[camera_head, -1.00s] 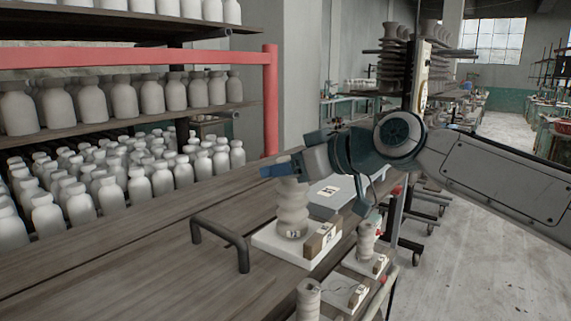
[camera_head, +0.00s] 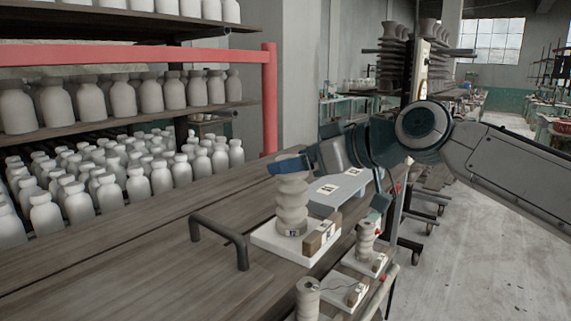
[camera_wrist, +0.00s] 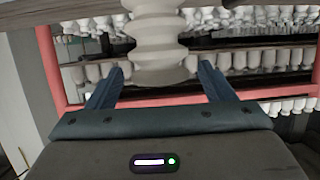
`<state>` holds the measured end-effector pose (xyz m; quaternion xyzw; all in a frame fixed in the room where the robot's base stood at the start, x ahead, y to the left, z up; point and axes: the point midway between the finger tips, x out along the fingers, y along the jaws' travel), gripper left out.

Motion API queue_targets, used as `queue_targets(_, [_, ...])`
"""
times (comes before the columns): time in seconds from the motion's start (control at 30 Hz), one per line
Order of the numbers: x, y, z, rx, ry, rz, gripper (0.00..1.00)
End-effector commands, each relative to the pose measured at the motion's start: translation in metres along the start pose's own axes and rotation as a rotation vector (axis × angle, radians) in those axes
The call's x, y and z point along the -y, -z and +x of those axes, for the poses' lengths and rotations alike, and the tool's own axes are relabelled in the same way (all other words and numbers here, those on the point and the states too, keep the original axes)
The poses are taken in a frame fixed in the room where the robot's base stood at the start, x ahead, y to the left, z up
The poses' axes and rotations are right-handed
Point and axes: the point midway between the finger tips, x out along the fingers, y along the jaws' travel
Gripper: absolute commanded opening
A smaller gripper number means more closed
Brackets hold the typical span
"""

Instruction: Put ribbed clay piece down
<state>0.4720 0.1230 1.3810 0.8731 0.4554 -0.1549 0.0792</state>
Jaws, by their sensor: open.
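The ribbed clay piece (camera_head: 291,205) is a pale grey, wavy-sided column. It stands upright on a white board (camera_head: 268,238) on the wooden bench, with a small number label at its foot. My gripper (camera_head: 278,168) is open at the upper part of the piece, coming from the right.
A brown block (camera_head: 322,236) lies on the board beside the piece. A dark handle-shaped bar (camera_head: 220,238) stands on the bench to the left. Shelves of white bottles (camera_head: 110,190) fill the left.

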Motion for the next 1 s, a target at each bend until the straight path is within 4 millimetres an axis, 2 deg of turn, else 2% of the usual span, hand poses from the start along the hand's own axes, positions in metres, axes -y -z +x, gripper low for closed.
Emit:
queue_targets(0.03, [-0.002, -0.001, -0.013, -0.004, -0.005, 0.002, 0.76])
queue_targets(0.2, [-0.001, -0.001, -0.049, -0.004, -0.004, 0.001, 0.76])
queue_targets(0.4, [-0.001, -0.001, -0.079, -0.001, -0.001, 0.001, 0.76])
queue_targets(0.6, [0.000, 0.000, -0.089, 0.000, 0.000, 0.000, 0.76])
queue_targets(1.0, [0.000, 0.000, -0.089, 0.000, 0.000, 0.000, 0.76])
